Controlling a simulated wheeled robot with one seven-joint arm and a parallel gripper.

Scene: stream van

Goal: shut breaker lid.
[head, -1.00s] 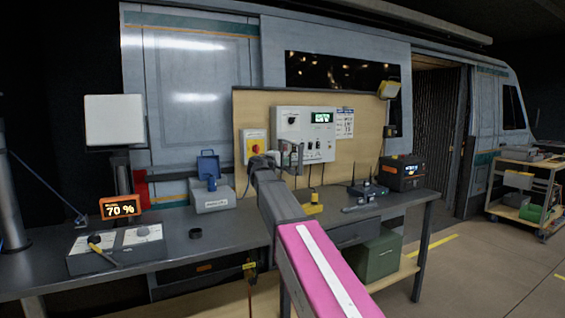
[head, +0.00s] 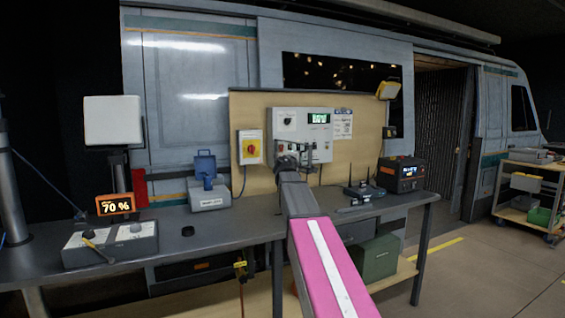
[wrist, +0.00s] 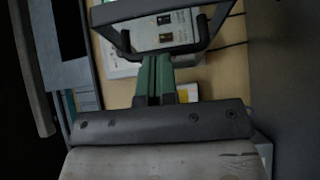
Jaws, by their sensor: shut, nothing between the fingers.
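The grey-white breaker panel (head: 285,133) is on a plywood board, with a dial, a green display and small switches. In the wrist view, its face (wrist: 150,38) shows two dark switches. A dark frame (wrist: 160,12) stands across them; it looks like the breaker lid, but I cannot tell its exact angle. In the head view the lid is not clear, partly behind my arm. My gripper (head: 297,160) is in front of the panel's lower edge. Its green fingers (wrist: 153,62) are shut and empty, close to the frame; contact cannot be told.
On the bench (head: 240,229) are a grey box with a raised blue lid (head: 210,197), a router (head: 364,191) and a black power unit (head: 402,173). Cables hang below the panel.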

